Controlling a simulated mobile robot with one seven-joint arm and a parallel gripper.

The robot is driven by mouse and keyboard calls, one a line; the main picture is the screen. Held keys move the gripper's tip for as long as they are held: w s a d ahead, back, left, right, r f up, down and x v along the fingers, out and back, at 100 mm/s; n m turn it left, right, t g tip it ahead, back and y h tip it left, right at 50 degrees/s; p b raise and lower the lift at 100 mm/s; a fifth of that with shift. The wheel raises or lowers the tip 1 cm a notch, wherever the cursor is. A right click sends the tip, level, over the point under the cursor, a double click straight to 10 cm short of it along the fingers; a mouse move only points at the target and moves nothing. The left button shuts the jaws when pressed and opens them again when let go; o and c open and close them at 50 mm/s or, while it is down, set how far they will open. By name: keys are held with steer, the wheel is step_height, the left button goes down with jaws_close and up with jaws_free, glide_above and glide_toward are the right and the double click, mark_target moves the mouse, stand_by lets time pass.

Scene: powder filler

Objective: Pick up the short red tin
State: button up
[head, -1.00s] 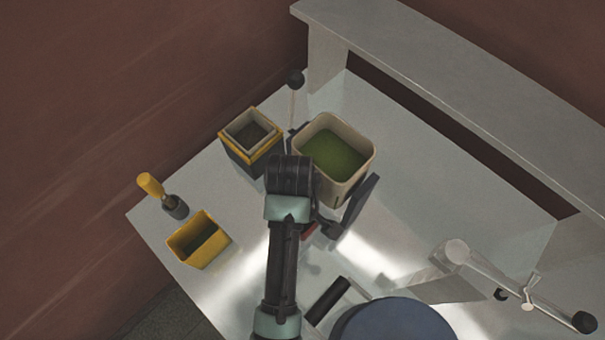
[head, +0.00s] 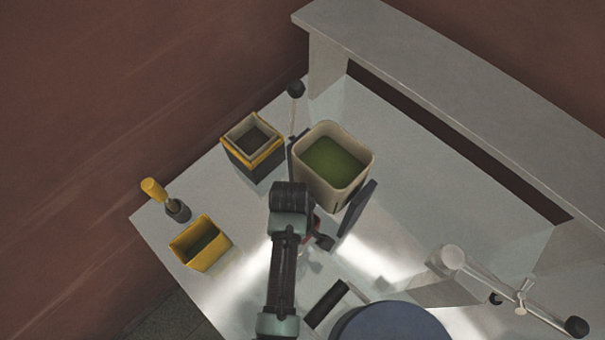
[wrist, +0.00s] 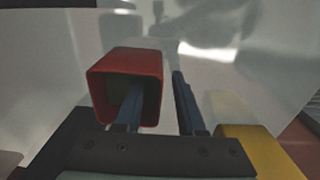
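The short red tin (wrist: 125,65) is in the left middle of the wrist view, with its open end facing my gripper. My gripper (wrist: 158,80) is open, with two blue fingers. The left finger reaches into the tin's mouth and the right finger is outside, so the tin's right wall lies between them. A gap shows between the right finger and the wall. In the head view my arm hides most of the tin; only a bit of red (head: 316,224) shows beside it.
A cream bin of green powder (head: 332,163) stands beyond my arm, beside a yellow-and-dark box (head: 254,148). A yellow open box (head: 201,243) and a yellow-handled tool (head: 163,196) are at left. A blue round thing (head: 395,322) is in front.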

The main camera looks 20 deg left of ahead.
jaws_close()
stand_by(1.3)
